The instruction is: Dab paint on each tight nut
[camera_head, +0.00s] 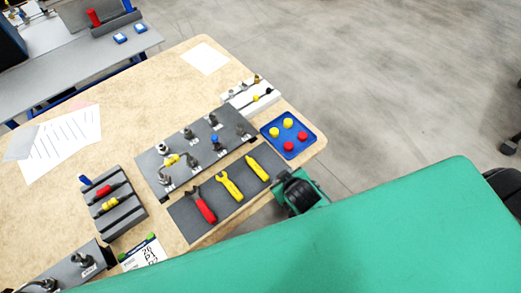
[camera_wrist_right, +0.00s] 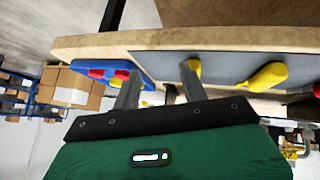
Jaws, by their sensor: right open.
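A dark grey plate (camera_head: 178,178) on the table carries several metal fittings with nuts. One fitting has a blue part (camera_head: 215,140) and one has a yellow part (camera_head: 171,160). I cannot tell from here which nuts are tight or bear paint. A grey rack (camera_head: 127,219) to its left holds a red and a yellow pen-like item and a blue one. My right gripper (camera_wrist_right: 160,88) is open and empty at the table's edge, near the tool mat and the blue tray. In the head view only its dark end (camera_head: 298,191) shows. My left gripper is not in view.
A dark mat (camera_head: 183,222) holds a red-handled tool (camera_head: 204,206) and two yellow-handled tools. A blue tray (camera_head: 269,132) holds yellow and red round pieces. A white holder (camera_head: 265,102) stands behind it. Papers (camera_head: 62,143) lie at left. My green arm covers the lower right.

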